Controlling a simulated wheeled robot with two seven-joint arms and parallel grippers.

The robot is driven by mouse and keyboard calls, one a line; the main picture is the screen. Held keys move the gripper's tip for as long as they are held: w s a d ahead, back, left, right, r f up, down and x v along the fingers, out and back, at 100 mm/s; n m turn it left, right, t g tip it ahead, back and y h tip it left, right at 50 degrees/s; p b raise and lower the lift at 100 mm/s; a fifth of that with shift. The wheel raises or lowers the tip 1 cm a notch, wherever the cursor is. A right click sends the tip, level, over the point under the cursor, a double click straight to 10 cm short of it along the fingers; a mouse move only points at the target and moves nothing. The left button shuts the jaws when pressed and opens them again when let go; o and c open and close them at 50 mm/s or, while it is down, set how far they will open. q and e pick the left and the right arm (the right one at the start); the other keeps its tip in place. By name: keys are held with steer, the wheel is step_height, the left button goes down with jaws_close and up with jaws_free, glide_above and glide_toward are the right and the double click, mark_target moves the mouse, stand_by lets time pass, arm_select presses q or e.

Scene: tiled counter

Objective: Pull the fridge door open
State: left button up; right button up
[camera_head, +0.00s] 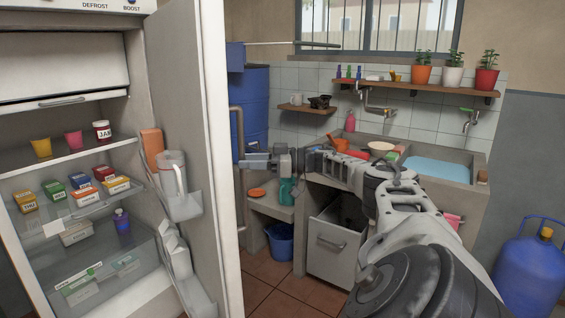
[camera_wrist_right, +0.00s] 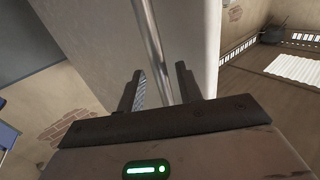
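The fridge (camera_head: 70,150) stands at the left in the head view with its inside and shelves showing. Its door (camera_head: 187,90) stands open, seen almost edge-on. The long vertical door handle (camera_head: 239,135) is on the door's outer face. My right gripper (camera_head: 246,161) reaches across from the right to the handle. In the right wrist view, the handle (camera_wrist_right: 154,45) runs down between the fingers of my right gripper (camera_wrist_right: 160,88). The fingers are apart, with gaps beside the bar. The door's outer face (camera_wrist_right: 95,45) lies behind them. My left gripper is out of view.
The door shelves hold a white jug (camera_head: 172,172) and other items. Behind my right arm are a sink counter (camera_head: 437,168), an open drawer (camera_head: 335,245) and a blue bucket (camera_head: 281,242). A blue gas cylinder (camera_head: 532,268) stands at right. Tiled floor (camera_head: 262,283) shows beside the door.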

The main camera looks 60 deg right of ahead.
steer(key=b+v, duration=0.3)
steer(key=v, duration=1)
steer(key=shift+s+b, duration=0.3)
steer(key=shift+d, duration=0.15)
